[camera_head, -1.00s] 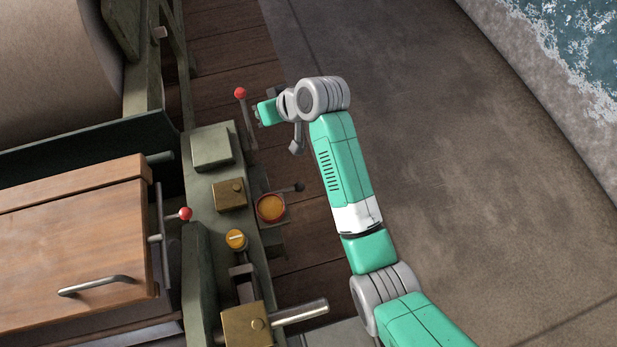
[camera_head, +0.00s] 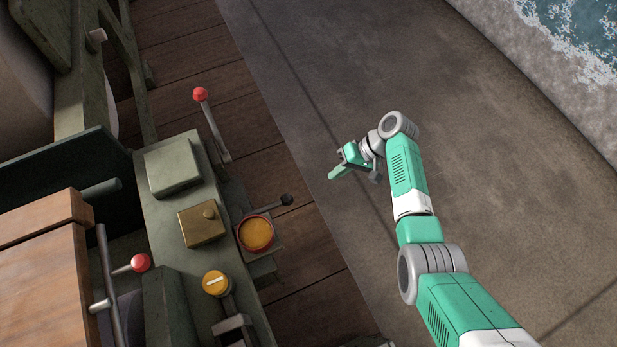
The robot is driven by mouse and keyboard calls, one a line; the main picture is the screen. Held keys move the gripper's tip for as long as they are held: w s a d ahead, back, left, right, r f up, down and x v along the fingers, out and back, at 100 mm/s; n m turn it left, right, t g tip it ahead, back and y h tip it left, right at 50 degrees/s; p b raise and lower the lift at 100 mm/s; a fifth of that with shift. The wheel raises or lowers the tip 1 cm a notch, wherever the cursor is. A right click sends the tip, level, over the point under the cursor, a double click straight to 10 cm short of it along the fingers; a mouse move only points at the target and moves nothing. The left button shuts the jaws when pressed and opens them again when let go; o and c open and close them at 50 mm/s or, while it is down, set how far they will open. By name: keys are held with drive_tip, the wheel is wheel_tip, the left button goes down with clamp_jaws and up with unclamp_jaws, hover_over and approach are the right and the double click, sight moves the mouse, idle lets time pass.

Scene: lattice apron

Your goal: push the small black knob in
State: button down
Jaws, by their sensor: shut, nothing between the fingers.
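The small black knob (camera_head: 287,199) sits at the end of a short thin rod that sticks out to the right of the orange round button (camera_head: 256,233) on the machine. My gripper (camera_head: 332,178) is up and to the right of the knob in the picture, apart from it. Its fingers are shut with nothing seen between them. The knob is in plain view with nothing in front of it. The height of the gripper relative to the knob is hard to tell.
A lever with a red ball (camera_head: 200,94) stands up-left of the knob. Another red ball (camera_head: 140,262) is on a bar at lower left. A yellow dial (camera_head: 215,283) and a brass box (camera_head: 203,225) are on the green machine. The concrete floor (camera_head: 480,170) at right is clear.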

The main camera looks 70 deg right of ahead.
drive_tip(key=w+a+r+b+x, duration=0.1)
drive_tip(key=b+x, duration=0.4)
drive_tip(key=x, duration=0.8)
drive_tip(key=shift+w+r, duration=0.3)
drive_tip(key=shift+r, duration=0.05)
